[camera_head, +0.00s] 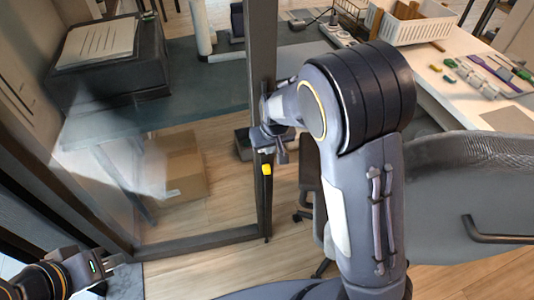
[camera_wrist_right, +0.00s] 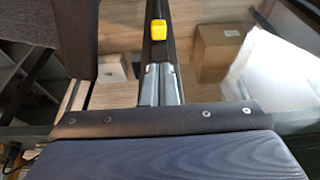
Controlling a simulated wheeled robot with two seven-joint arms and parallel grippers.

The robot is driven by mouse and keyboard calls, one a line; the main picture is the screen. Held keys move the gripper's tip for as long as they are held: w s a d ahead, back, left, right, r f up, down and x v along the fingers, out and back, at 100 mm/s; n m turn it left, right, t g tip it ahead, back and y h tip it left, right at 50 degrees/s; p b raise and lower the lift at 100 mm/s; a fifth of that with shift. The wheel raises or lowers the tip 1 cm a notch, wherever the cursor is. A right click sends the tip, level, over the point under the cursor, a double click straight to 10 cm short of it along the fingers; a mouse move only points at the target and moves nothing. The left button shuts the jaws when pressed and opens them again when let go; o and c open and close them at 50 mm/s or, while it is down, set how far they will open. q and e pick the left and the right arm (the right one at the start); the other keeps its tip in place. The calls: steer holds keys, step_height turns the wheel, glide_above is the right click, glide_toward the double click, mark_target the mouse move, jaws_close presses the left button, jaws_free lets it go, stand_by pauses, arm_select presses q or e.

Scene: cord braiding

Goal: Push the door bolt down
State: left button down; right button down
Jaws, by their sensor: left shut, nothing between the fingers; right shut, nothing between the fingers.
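The door bolt shows as a small yellow knob (camera_head: 267,169) on the dark edge of the glass door's frame in the head view. The right wrist view also shows the yellow knob (camera_wrist_right: 156,28), straight beyond my fingertips. My right gripper (camera_head: 276,150) is shut and empty, just above the knob in the head view. Its two metal fingers (camera_wrist_right: 160,72) lie together over the dark frame, with a visible gap in the picture between tips and knob. Contact with the frame cannot be told. My left gripper (camera_head: 112,263) is shut and empty at the lower left, far from the bolt.
The glass door's dark frame (camera_head: 203,241) stands in front of me. A cardboard box (camera_head: 180,168) and a black printer (camera_head: 108,60) show through the glass. At the right are a white table with a basket (camera_head: 413,22) and a grey chair (camera_head: 470,185). Wood floor lies between.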

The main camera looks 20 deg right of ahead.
arm_select(q)
steer(key=shift+r, duration=0.3)
arm_select(e)
steer(key=shift+v, duration=1.65)
arm_select(q)
steer(key=shift+s+a, duration=0.1)
arm_select(e)
steer(key=shift+a+f, duration=0.1)
steer(key=shift+a, duration=0.05)
